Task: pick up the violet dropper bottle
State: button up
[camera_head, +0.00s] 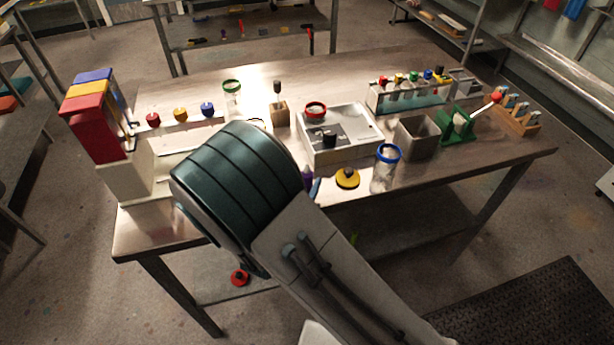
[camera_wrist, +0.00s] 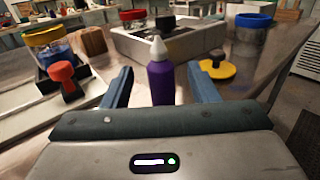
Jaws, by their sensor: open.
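The violet dropper bottle (camera_wrist: 160,82) stands upright on the metal table, with a white pointed tip, in the wrist view. My gripper (camera_wrist: 162,88) is open, with one blue finger on each side of the bottle and a visible gap to it on both sides. The lower part of the bottle is hidden behind the gripper body. In the head view, only a sliver of the violet bottle (camera_head: 307,179) shows beside my arm, which hides the gripper's fingers almost wholly.
A yellow disc with a black knob (camera_wrist: 216,67) lies right of the bottle. A red-knobbed stamp-like object (camera_wrist: 65,80) stands to the left. A grey box device (camera_head: 340,137) stands behind. A blue-rimmed jar (camera_head: 384,170) stands further right, near the table's front edge.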

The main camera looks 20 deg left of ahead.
jog(key=shift+w+r, duration=0.15)
jog(key=shift+w, duration=0.35)
jog(key=w+p, duration=0.2)
jog(key=w, duration=0.1)
jog(key=shift+w+d+r, duration=0.1)
jog(key=shift+w+d, duration=0.2)
jog(key=shift+d, duration=0.05)
jog(key=shift+w, duration=0.35)
jog(key=c, duration=1)
